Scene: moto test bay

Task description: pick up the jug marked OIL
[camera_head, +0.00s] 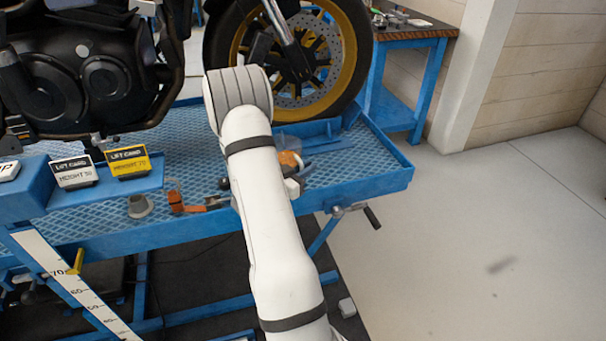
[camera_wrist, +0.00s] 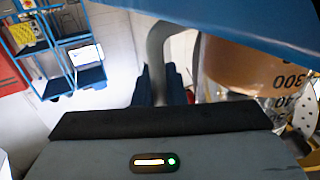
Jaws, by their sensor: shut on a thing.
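A clear jug (camera_wrist: 245,70) with amber liquid and printed volume numbers fills the right of the wrist view. Its grey curved handle (camera_wrist: 158,48) runs down between the dark blue fingers of my gripper (camera_wrist: 162,88), which is shut on it. In the head view a clear and orange part of the jug (camera_head: 289,146) shows beside my arm, over the blue lift platform (camera_head: 340,181). My arm hides most of the jug and the gripper there. No OIL mark is readable in either view.
A motorbike wheel (camera_head: 345,50) stands behind my arm. A grey cone-shaped piece (camera_head: 139,207) and an orange tool (camera_head: 185,203) lie left on the platform. Lift cards (camera_head: 128,162) sit on a blue ledge. A blue surface (camera_wrist: 230,22) crosses above the jug. Floor at right is clear.

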